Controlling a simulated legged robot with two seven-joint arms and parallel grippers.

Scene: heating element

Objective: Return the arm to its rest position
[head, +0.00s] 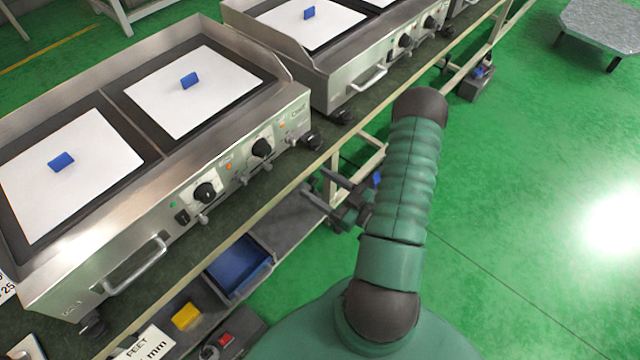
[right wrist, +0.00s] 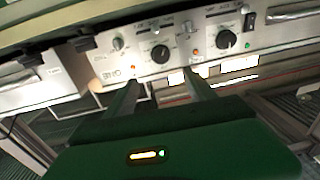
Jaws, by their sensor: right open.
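My right arm, green with dark joints, rises from the bottom of the head view. Its right gripper (head: 325,192) is open and empty beside the front edge of the workbench, below and in front of the griddle's knobs. In the right wrist view the two fingers of the right gripper (right wrist: 160,92) are apart with nothing between them. They point toward the control panel (right wrist: 170,50) of a griddle, which looks upside down there. My left gripper is in neither view.
A steel double griddle (head: 232,172) stands on the bench with white sheets and blue blocks on its plates. A second griddle (head: 335,80) stands behind it. Below are a blue bin (head: 238,268) and a yellow block (head: 186,316).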

